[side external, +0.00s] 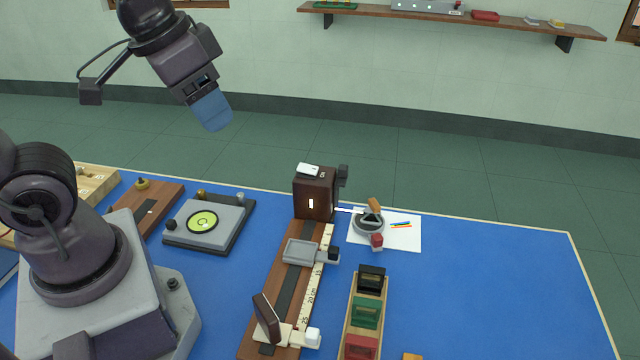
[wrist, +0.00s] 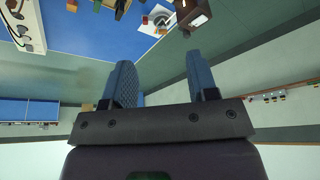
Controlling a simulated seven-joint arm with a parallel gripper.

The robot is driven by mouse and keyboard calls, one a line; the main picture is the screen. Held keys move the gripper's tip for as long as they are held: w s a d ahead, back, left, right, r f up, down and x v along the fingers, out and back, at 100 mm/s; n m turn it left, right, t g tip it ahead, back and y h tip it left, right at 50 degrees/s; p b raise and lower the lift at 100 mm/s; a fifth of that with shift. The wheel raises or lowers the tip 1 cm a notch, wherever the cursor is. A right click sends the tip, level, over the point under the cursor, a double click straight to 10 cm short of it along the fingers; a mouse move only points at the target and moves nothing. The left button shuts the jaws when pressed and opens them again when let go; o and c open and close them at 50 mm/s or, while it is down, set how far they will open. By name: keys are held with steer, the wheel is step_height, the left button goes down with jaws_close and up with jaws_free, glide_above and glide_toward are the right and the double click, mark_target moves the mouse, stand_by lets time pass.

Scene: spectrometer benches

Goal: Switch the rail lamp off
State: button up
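The rail lamp (side external: 314,198) is a dark brown box at the far end of the wooden rail (side external: 268,290). A white rocker switch (side external: 308,169) sits on its top, with a small mark beside it. A bright slit shows on its front face and a white streak of light at its right side, so it looks lit. My gripper (side external: 212,110) is high above the bench, left of the lamp and well apart from it. In the wrist view my gripper (wrist: 160,62) has its two blue fingers spread with nothing between them. The lamp (wrist: 194,12) shows there at the top edge.
On the rail stand a grey platform (side external: 299,252) and a tilted dark plate (side external: 267,318). A round grey dial piece (side external: 368,222) lies on white paper right of the lamp. A holder with coloured slides (side external: 365,312) stands in front. A grey turntable device (side external: 208,225) is at left.

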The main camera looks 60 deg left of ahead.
steer(key=w+a+f+m+g+y, duration=0.1)
steer(key=w+f+m+g, duration=0.15)
steer(key=w, duration=0.75)
steer(key=m+g+y, duration=0.2)
steer(key=m+g, duration=0.3)
steer(key=m, duration=0.2)
glide_toward(310, 168)
steer(key=shift+n, duration=0.25)
steer(key=x, duration=0.8)
steer(key=shift+f, duration=0.1)
steer(key=shift+c, duration=0.4)
